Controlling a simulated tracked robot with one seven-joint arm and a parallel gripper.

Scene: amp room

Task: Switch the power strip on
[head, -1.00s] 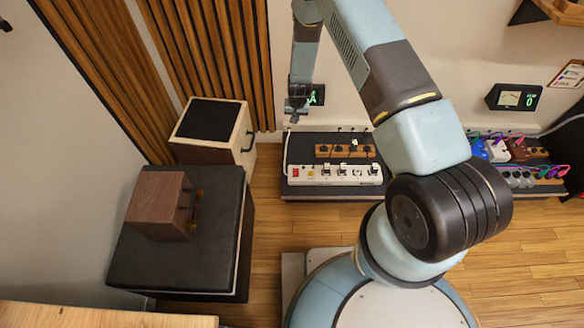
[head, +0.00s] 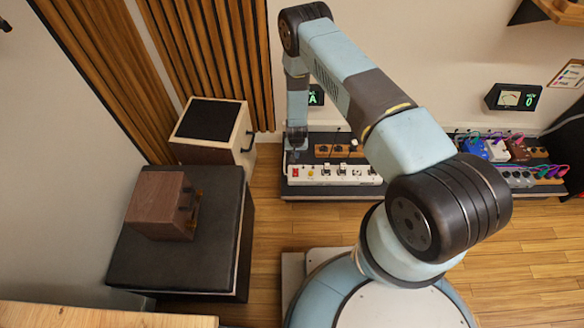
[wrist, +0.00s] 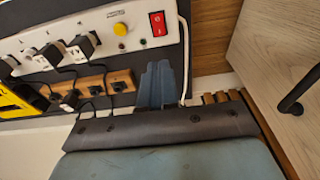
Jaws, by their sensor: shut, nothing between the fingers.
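The white power strip (head: 340,174) lies on a dark board on the floor, with several plugs in it. At its left end are a red switch (head: 295,172) and a yellow round button. In the wrist view the red rocker switch (wrist: 158,23) shows at the end of the strip, marked with 1 and 0; I cannot tell which side is pressed. My gripper (head: 294,156) is shut and empty, pointing down just behind the switch end of the strip. In the wrist view my gripper (wrist: 158,72) is below the switch in the picture and appears apart from it.
A wooden block with black sockets (head: 336,150) and cables lies behind the strip. A white cable runs beside my gripper. A wooden cabinet (head: 213,130) stands left, with a brown box (head: 160,205) on a dark amp nearer. Pedals (head: 498,150) are at right.

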